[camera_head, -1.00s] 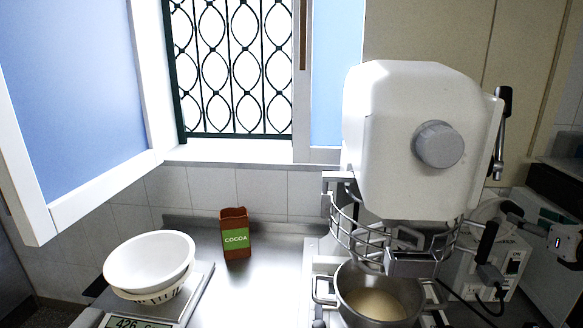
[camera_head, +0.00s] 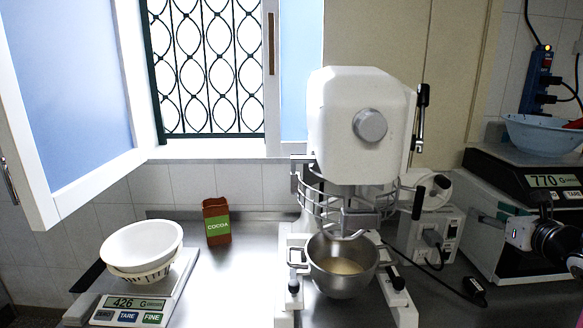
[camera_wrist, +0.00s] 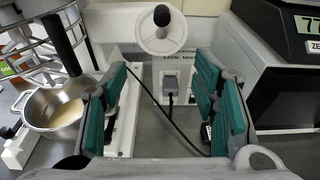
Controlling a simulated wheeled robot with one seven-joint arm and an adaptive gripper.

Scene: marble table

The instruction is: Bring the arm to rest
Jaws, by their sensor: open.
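My gripper (camera_wrist: 160,110) shows in the wrist view with its two teal-padded fingers wide apart and nothing between them. Beyond the fingers are the mixer's white base with a round handwheel (camera_wrist: 162,30) and a black cable.
A white bowl (camera_head: 142,243) sits in a basket on the left scale (camera_head: 135,305). A cocoa box (camera_head: 216,222) stands near the back wall. A pale blue bowl (camera_head: 540,133) sits on the right scale (camera_head: 555,181). The steel counter (camera_head: 240,275) is clear between left scale and mixer.

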